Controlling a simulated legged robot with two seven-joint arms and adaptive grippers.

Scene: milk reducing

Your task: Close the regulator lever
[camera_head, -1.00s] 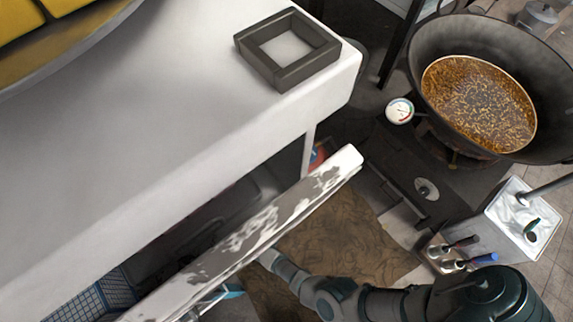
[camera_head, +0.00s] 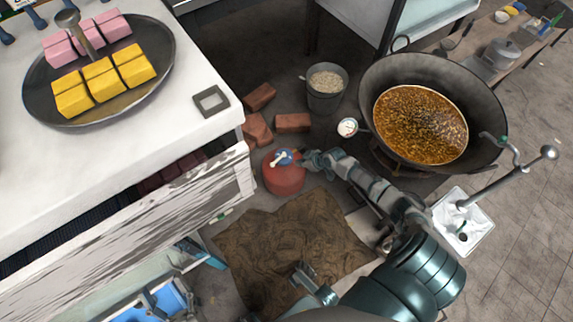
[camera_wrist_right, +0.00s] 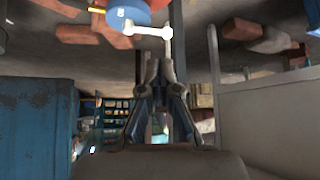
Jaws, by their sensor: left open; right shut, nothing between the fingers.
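A red gas cylinder (camera_head: 284,180) stands on the floor beside the white counter. A blue regulator (camera_head: 283,156) with a white lever (camera_head: 277,161) sits on its top. My right gripper (camera_head: 308,160) is just right of the regulator, shut and empty. In the right wrist view, the white lever (camera_wrist_right: 150,30) and blue regulator (camera_wrist_right: 128,12) lie ahead of the shut fingers (camera_wrist_right: 167,65). The lever's near end is close to the fingertips; I cannot tell if they touch. My left gripper (camera_head: 301,275) is open and empty above the brown mat, low in the head view.
The counter (camera_head: 190,75) carries a tray of yellow and pink blocks. Red bricks (camera_head: 293,122) and a grey bucket (camera_head: 326,88) stand behind the cylinder. A large wok (camera_head: 435,110) on a stove is right. A brown mat (camera_head: 255,245) covers the floor in front.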

